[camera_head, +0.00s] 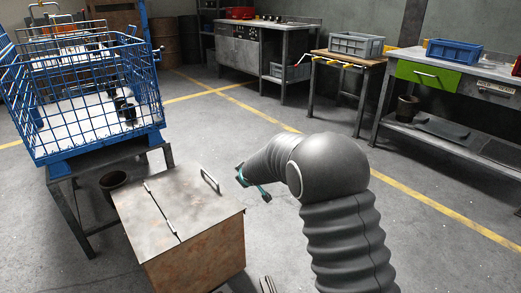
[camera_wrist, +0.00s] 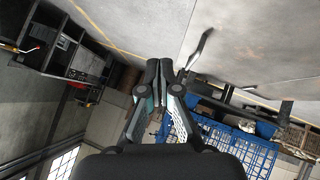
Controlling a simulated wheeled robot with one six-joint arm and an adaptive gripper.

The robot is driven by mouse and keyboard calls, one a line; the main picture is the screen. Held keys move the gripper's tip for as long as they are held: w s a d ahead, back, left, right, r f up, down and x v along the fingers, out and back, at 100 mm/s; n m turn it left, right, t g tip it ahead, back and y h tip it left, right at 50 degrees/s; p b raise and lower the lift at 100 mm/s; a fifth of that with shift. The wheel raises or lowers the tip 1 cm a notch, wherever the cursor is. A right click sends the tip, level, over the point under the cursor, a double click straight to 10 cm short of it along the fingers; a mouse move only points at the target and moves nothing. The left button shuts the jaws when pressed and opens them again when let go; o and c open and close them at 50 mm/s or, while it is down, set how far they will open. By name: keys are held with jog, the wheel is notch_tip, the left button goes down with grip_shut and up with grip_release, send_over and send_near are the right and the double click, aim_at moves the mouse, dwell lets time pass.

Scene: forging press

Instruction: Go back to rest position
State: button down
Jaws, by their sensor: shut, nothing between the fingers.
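My gripper (camera_wrist: 159,72) shows in the middle of the wrist view with its two fingers together and nothing between them. In the head view my gripper (camera_head: 252,183) is partly hidden behind my grey arm. It is near the right edge of a rusty metal box (camera_head: 185,208), close to the bar handle (camera_head: 210,180) on its lid. In the wrist view the handle (camera_wrist: 199,47) is just right of the fingertips, and the lid (camera_wrist: 250,40) fills the upper right. I cannot tell whether the fingers touch the handle.
A blue wire basket (camera_head: 95,95) on a stand holds dark parts behind the box at left. A workbench with a green drawer (camera_head: 428,76), a small table with a grey crate (camera_head: 356,44), and a metal cabinet (camera_head: 240,55) stand behind. The floor (camera_head: 235,125) between is clear.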

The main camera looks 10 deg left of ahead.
jog(key=s+d+f+m+g+h, duration=0.3)
jog(key=s+d+f+h, duration=0.1)
jog(key=s+d, duration=0.7)
jog(key=s+d+r+m, duration=0.2)
jog(key=s+d+r, duration=0.4)
jog(key=s, duration=0.5)
jog(key=s+d+r+m, duration=0.3)
jog(key=s+d+r, duration=0.4)
jog(key=s+d, duration=0.3)
jog(key=s+d+r+m, duration=0.3)
jog(key=s+d+r, duration=0.4)
jog(key=s, duration=0.5)
jog(key=shift+s+d+r, duration=0.15)
jog(key=shift+d+r, duration=0.1)
jog(key=shift+d, duration=0.25)
